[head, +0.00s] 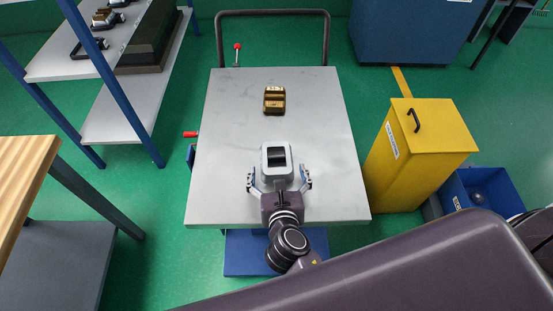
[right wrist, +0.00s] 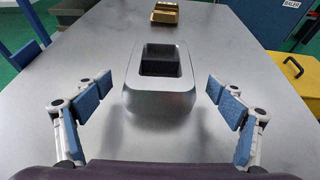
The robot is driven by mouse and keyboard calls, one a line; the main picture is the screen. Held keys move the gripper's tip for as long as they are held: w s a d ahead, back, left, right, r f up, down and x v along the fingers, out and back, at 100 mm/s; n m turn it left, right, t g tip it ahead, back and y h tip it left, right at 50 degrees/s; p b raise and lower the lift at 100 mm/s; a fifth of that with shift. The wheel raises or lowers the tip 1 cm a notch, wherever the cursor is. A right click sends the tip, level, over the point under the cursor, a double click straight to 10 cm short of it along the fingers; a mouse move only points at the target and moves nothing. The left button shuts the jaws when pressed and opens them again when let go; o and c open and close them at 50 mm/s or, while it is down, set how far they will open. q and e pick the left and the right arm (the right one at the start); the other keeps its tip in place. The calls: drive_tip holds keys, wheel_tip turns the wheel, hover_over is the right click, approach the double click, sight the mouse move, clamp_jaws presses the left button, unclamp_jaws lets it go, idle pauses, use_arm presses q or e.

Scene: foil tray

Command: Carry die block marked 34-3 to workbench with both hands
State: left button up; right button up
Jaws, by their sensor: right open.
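A grey metal block with a dark rectangular recess (head: 277,173) stands on the grey top of a cart (head: 230,115), near its front edge. A smaller brass-coloured block (head: 274,101) sits farther back on the cart. I cannot read a 34-3 mark on either block. My right gripper (head: 280,179) is open, low over the cart top. In the right wrist view its blue-padded fingers stand left and right of the grey block (right wrist: 160,99), with gaps on both sides. A bench with a wooden top (head: 22,180) is at the left edge. My left gripper is not in view.
A blue-framed shelf (head: 110,120) holding dies and other parts stands at the upper left. A yellow bin (head: 405,165) and a blue crate (head: 475,187) are right of the cart. Green floor separates bench and cart. The cart's sides are clear on top.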

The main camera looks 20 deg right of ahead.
sight(277, 161)
drive_tip(key=x, duration=0.2)
drive_tip(key=shift+w+d+f, duration=0.1)
drive_tip(key=shift+w, duration=0.25)
drive_tip(key=shift+w+f, duration=0.1)
drive_tip(key=shift+w, duration=0.1)
drive_tip(key=shift+s, duration=0.1)
drive_tip(key=shift+c, duration=0.8)
drive_tip(key=c, duration=2)
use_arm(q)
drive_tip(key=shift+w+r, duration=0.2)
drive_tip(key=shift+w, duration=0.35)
